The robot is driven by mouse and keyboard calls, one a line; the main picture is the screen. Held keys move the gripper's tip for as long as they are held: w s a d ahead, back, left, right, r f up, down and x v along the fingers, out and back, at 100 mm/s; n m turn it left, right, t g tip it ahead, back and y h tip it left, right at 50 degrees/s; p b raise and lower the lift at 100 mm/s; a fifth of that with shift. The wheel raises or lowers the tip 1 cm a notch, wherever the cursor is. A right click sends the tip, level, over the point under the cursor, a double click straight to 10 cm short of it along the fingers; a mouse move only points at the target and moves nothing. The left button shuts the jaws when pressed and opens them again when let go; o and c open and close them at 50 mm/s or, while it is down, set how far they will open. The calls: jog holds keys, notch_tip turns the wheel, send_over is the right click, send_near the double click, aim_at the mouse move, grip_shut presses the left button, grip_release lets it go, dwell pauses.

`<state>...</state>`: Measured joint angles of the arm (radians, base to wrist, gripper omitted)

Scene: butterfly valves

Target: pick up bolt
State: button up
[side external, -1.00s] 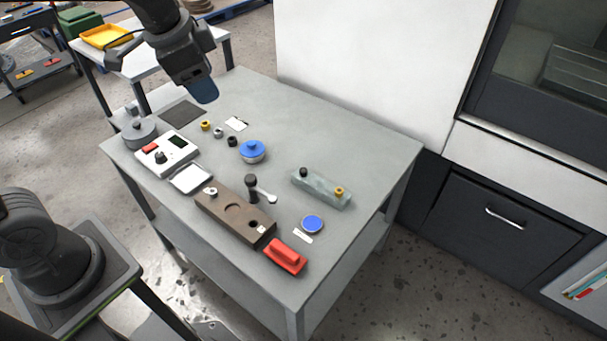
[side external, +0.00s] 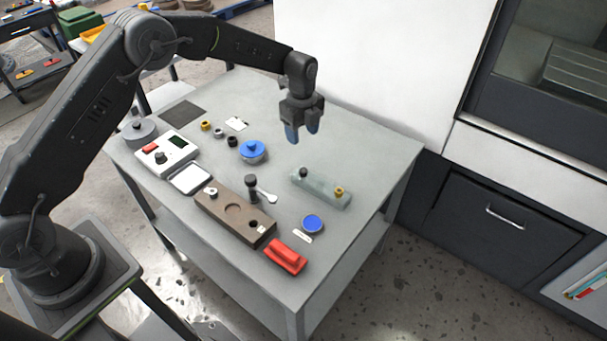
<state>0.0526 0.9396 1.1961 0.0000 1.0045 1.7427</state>
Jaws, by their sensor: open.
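My gripper (side external: 302,136) is open and empty, pointing down with blue fingertips. In the picture it hangs just above a grey-green block (side external: 320,189), clear of the table. A small black knob-like piece (side external: 303,172) and a small brass-coloured piece (side external: 339,191) stand on the block. Small loose pieces lie farther left: a yellow one (side external: 206,125), a grey one (side external: 219,133) and a dark one (side external: 232,141). I cannot tell which of these small pieces is the bolt.
The grey table (side external: 365,140) also holds a blue-topped round part (side external: 252,151), a brown fixture (side external: 230,215), a red block (side external: 286,257), a blue disc (side external: 312,224), a white scale-like box (side external: 167,152) and a grey round pot (side external: 139,132). The table's right back is clear.

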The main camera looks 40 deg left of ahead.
send_over(304, 171)
jog(key=f, duration=0.7)
jog(key=shift+s+a+f, duration=0.1)
jog(key=shift+a+f, duration=0.1)
jog(key=shift+a, duration=0.05)
jog(key=shift+d+f, duration=0.15)
jog(key=shift+f, duration=2.95)
jog(key=c, duration=1)
